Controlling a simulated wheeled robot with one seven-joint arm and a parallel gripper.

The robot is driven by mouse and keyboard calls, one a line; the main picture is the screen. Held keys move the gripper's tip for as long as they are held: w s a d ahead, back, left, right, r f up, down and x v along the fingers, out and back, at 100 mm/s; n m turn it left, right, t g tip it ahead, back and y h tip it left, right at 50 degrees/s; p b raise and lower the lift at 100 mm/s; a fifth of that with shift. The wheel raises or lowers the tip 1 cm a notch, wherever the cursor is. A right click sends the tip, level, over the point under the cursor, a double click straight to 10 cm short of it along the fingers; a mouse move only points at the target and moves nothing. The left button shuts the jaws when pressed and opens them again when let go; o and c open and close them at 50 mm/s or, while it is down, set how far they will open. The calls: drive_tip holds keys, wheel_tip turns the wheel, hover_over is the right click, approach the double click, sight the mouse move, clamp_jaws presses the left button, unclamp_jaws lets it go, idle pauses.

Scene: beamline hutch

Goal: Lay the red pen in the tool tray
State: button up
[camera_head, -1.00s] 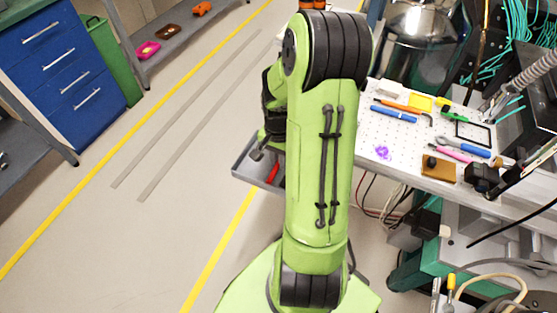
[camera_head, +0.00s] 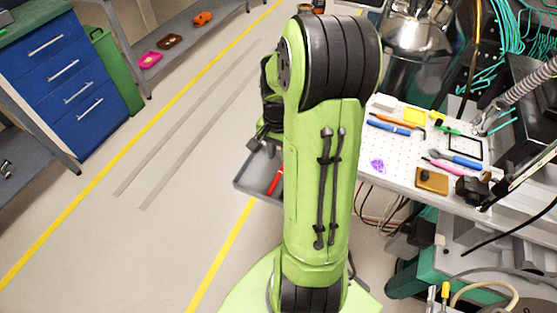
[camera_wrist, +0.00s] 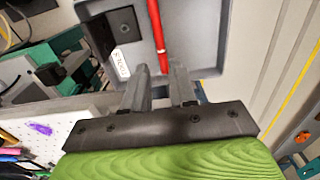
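The red pen (camera_head: 275,182) lies in the grey tool tray (camera_head: 250,188), left of my arm in the head view. In the wrist view the red pen (camera_wrist: 157,35) rests along the grey tray floor (camera_wrist: 195,35), its near end showing between my fingertips. My gripper (camera_wrist: 164,75) is open, with a gap between its fingers wider than the pen. It appears just above the tray's near side. In the head view my gripper (camera_head: 254,143) is partly hidden behind my arm.
A black block (camera_wrist: 115,25) and a white label (camera_wrist: 120,65) are at the tray's left side. The white perforated board (camera_head: 395,165) at right holds several tools, including a blue-handled one (camera_head: 390,126). Open floor lies left of the tray.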

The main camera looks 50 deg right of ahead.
drive_tip(key=s+a+r+n+t+h, duration=0.25)
drive_tip(key=a+r+n, duration=0.55)
drive_tip(key=a+r, duration=0.55)
drive_tip(key=s+a+r+n+t+y, duration=0.2)
drive_tip(key=s+a+r+n+t, duration=0.1)
drive_tip(key=s+a+n, duration=0.3)
drive_tip(key=shift+s+a+p, duration=0.25)
drive_tip(key=shift+s+p, duration=0.1)
drive_tip(key=shift+s, duration=0.25)
drive_tip(key=shift+r+y, duration=0.1)
drive_tip(key=shift+y, duration=0.15)
